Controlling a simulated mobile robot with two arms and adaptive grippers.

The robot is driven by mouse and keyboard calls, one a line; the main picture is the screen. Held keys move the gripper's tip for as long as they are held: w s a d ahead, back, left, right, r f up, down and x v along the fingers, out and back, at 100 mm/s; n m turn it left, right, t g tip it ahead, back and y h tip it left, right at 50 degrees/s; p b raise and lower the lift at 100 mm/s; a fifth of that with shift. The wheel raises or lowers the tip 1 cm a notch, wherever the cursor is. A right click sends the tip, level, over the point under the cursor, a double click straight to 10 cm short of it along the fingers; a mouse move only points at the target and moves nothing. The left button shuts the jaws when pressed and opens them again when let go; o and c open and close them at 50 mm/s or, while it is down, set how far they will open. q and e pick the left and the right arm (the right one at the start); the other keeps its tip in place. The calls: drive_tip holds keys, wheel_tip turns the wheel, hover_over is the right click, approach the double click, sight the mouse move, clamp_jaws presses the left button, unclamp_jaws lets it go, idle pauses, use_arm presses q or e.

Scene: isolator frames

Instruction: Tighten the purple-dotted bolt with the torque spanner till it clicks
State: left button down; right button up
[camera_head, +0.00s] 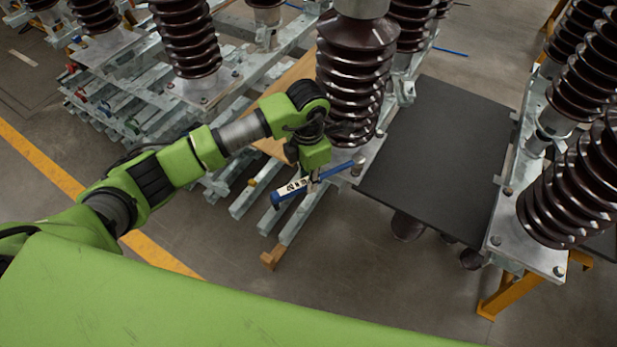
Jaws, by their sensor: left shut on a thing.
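The torque spanner (290,190) has a blue handle with a white marked label. My left gripper (314,177) is shut on it near the middle. The spanner slants from its handle end at lower left up to its head at the right. The head is by a bolt (357,167) at the front corner of the metal base plate under the middle brown insulator (355,80). I cannot tell whether the head is seated on the bolt. No purple dot can be made out on any bolt. My right gripper is out of view.
A dark flat panel (440,150) lies right of the spanner. Another ribbed insulator (575,190) stands on a bolted plate (530,250) at the right. Galvanised rails (245,205) and a wooden beam (272,258) lie below the left arm. Grey floor is open in front.

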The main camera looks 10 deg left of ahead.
use_arm(q)
drive_tip(key=shift+f+b, duration=0.8)
drive_tip(key=shift+f, duration=0.1)
